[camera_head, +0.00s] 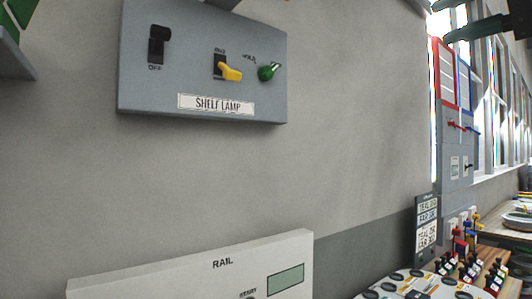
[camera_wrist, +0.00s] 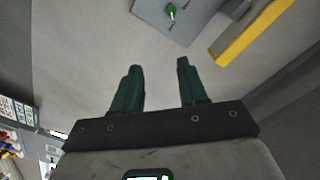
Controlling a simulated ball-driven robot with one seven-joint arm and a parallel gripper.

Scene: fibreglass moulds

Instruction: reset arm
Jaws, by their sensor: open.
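My gripper (camera_wrist: 160,64) shows in the wrist view with its two dark green fingers apart and nothing between them. The fingers point toward a bare stretch of grey wall. In the head view, dark green fingers of my gripper (camera_head: 440,20) reach in at the top right corner, clear of the wall panels. The rest of my arm is mostly out of view.
A grey SHELF LAMP panel (camera_head: 200,85) with a black switch, a yellow lever and a green knob (camera_head: 266,72) hangs on the wall. A white RAIL box (camera_head: 190,262) is below. Controls crowd a round panel (camera_head: 420,286) at lower right. A yellow bar (camera_wrist: 250,38) shows in the wrist view.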

